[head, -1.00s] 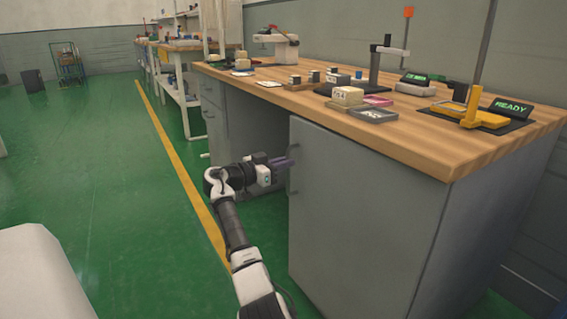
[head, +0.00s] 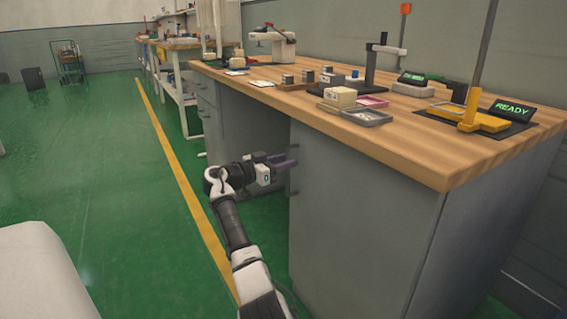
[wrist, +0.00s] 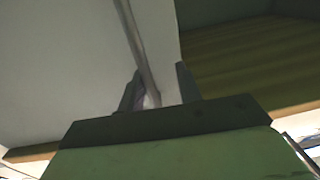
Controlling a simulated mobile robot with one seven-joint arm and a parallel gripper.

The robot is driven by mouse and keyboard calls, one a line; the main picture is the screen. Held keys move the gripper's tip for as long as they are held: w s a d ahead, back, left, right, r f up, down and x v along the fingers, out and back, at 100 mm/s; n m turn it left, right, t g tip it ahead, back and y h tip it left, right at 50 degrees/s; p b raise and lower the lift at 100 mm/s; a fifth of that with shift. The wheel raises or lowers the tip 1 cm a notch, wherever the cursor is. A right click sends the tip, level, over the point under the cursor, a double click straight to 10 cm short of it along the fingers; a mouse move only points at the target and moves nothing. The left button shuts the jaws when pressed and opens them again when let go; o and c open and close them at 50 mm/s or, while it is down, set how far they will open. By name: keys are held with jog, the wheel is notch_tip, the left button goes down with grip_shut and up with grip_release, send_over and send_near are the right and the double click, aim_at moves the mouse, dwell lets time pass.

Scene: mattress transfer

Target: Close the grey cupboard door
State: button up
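The grey cupboard door (head: 352,215) is the front panel under the wooden worktop. In the head view it looks flush or nearly flush with the cabinet; any thin gap cannot be made out. Its slim bar handle (head: 293,178) is near its left edge. My gripper (head: 287,160) is at the handle, with its purple fingers pointing right. In the wrist view the handle bar (wrist: 139,50) runs down between the two separated fingers (wrist: 158,92), with space visible on its right. Whether a finger touches the bar is unclear.
The wooden worktop (head: 420,150) overhangs the door and holds small boxes, trays and devices. An open knee space lies left of the door, then a drawer unit (head: 209,115). Green floor with a yellow line (head: 180,170) is clear to the left.

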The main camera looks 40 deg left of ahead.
jog(key=shift+o, duration=0.2)
jog(key=shift+d, duration=0.1)
dwell(0.5)
jog(key=p+v, duration=0.2)
jog(key=v, duration=1.1)
jog(key=shift+s+p, duration=0.35)
jog(key=shift+p, duration=0.05)
